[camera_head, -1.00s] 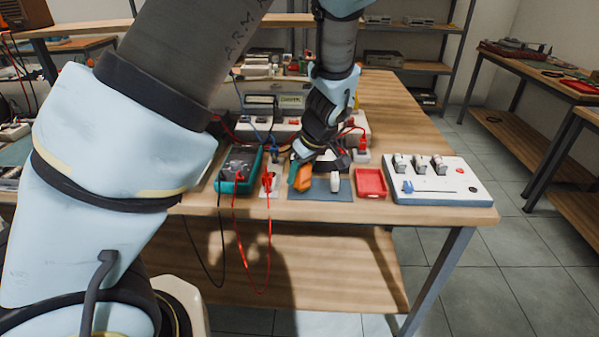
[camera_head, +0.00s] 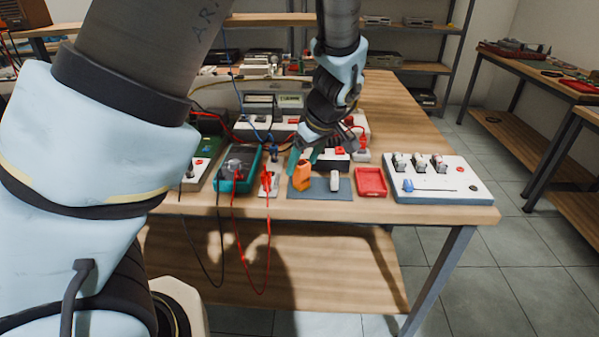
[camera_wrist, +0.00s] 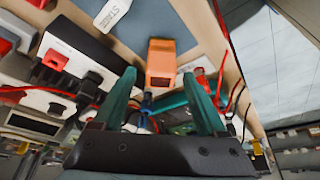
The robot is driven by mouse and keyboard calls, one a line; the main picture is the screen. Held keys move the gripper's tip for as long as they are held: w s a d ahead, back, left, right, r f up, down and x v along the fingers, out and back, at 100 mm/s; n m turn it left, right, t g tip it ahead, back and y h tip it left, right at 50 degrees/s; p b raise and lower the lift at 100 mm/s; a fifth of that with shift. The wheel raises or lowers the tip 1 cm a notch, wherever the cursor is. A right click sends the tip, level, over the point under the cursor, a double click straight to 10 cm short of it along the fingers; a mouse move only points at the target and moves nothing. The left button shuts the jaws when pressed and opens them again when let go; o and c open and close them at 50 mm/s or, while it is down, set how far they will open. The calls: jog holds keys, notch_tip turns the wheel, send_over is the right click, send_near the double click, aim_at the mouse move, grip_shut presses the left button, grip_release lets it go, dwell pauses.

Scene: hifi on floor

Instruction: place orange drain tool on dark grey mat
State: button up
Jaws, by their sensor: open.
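The orange drain tool (camera_head: 302,177) stands on the left part of the dark grey mat (camera_head: 318,190), close to a white object on the same mat. My gripper (camera_head: 303,160) is open and just above and behind the orange tool, apart from it. In the wrist view the orange tool (camera_wrist: 161,63) shows beyond and between the two green fingertips (camera_wrist: 163,85), with the mat (camera_wrist: 185,22) around it.
The white object (camera_head: 335,181) lies right of the tool. A red tray (camera_head: 371,182) and a white board with switches (camera_head: 437,180) stand further right. A teal multimeter (camera_head: 239,168) with red and black leads is left. A power strip with plugs is behind.

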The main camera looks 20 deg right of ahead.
jog(key=a+v, duration=0.1)
jog(key=v, duration=0.7)
jog(key=a+f+m+g+h, duration=0.1)
jog(key=a+m, duration=0.1)
jog(key=a, duration=1.3)
jog(key=a+f+m+g, duration=0.1)
jog(key=a+f+m, duration=0.1)
jog(key=a, duration=1.3)
jog(key=shift+s+a+f+m+g+h+b, duration=0.3)
jog(key=shift+m+g+h+b, duration=0.15)
jog(key=shift+m, duration=0.15)
